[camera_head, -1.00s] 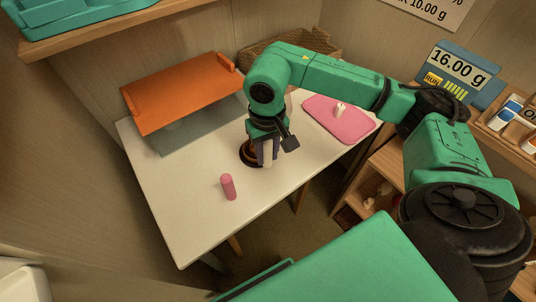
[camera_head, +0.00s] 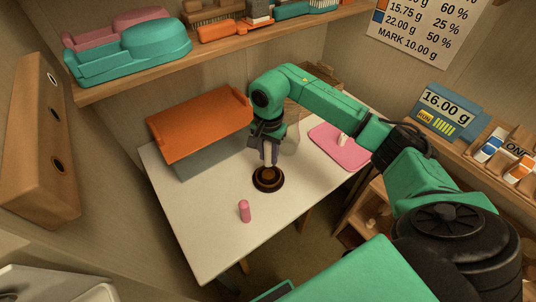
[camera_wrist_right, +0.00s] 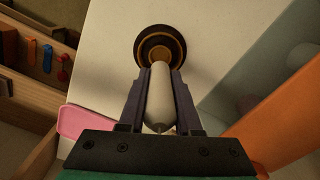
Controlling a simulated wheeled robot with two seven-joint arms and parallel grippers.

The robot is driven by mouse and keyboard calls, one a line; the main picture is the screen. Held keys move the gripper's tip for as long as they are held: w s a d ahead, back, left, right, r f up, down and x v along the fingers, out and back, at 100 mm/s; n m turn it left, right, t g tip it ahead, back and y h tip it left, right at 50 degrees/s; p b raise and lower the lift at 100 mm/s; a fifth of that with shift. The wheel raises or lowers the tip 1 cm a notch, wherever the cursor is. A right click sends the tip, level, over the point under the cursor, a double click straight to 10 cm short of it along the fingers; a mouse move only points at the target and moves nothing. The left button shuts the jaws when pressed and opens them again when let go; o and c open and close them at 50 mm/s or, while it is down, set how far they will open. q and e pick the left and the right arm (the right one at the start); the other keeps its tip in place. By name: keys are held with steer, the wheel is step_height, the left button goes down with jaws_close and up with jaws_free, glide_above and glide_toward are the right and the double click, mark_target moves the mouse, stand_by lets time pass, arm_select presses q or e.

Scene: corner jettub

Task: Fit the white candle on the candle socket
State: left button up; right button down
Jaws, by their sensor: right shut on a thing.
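The white candle (camera_wrist_right: 158,98) is between the two fingers of my right gripper (camera_wrist_right: 159,98), which is shut on it. In the head view my right gripper (camera_head: 268,155) points down, just above and behind the candle socket in the picture. The candle socket (camera_head: 268,179) is a dark brown round holder standing on the white table. In the right wrist view the socket (camera_wrist_right: 160,34) shows just beyond the candle's far end, with a visible ring-shaped rim. The candle appears apart from it, though the exact gap is hard to tell. My left gripper is not in view.
A pink candle (camera_head: 244,211) stands on the table (camera_head: 205,225) near its front edge. An orange-topped stand (camera_head: 200,122) is left of the gripper. A pink mat (camera_head: 350,158) with a small white piece (camera_head: 343,140) lies right. A shelf (camera_head: 230,45) hangs above.

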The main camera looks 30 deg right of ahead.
steer(key=shift+f+b, duration=2.6)
steer(key=shift+f, duration=0.65)
steer(key=shift+f+b, duration=0.25)
steer(key=shift+b, duration=0.05)
steer(key=c, duration=0.5)
jaws_free()
steer(key=shift+s, duration=0.1)
step_height(320, 180, up, 15)
steer(key=shift+a+f, duration=0.1)
steer(key=shift+f, duration=0.1)
